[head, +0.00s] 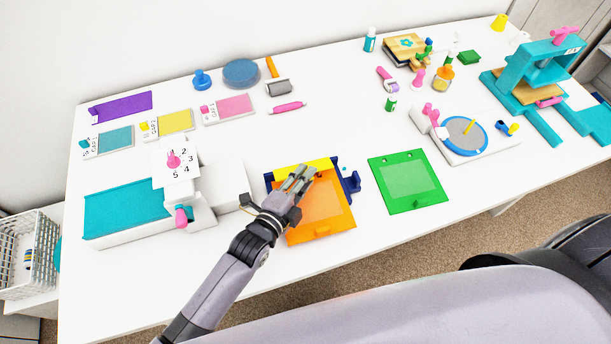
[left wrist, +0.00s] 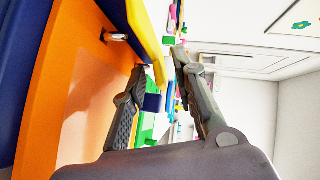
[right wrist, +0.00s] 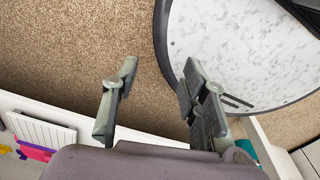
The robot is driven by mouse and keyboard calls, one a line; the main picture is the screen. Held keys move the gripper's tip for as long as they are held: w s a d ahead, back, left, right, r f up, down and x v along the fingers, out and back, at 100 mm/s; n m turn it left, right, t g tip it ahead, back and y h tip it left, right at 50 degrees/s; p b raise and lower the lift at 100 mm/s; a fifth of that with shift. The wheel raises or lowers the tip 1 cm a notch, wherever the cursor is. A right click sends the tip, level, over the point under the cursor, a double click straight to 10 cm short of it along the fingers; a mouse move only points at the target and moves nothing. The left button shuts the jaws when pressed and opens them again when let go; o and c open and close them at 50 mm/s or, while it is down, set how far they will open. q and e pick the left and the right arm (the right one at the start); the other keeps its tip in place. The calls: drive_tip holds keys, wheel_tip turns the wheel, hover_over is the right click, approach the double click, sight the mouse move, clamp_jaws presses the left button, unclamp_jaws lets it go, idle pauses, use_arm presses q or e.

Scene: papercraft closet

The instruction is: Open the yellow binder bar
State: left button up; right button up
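The yellow binder bar (head: 320,163) lies along the far edge of the binder, above an orange sheet (head: 325,212) on a dark blue base (head: 350,183). My left gripper (head: 303,174) is over the bar, its fingers partly hiding it. In the left wrist view the bar (left wrist: 144,36) reaches between my two open fingertips (left wrist: 160,60), close to the lower-left one; I cannot tell whether they touch. A metal ring or clip (left wrist: 115,37) shows on the orange sheet. My right gripper (right wrist: 160,78) is open and empty, away from the binder.
A green sheet (head: 408,182) lies right of the binder. A white unit with a teal bed (head: 125,212) stands left, and a white turntable unit (head: 465,150) right. Bare tabletop lies in front. Beige carpet (right wrist: 70,50) shows below my right gripper.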

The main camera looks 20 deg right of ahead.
use_arm(q)
drive_tip(key=shift+w+d, duration=0.25)
drive_tip(key=shift+c, duration=0.2)
clamp_jaws()
idle(0.3)
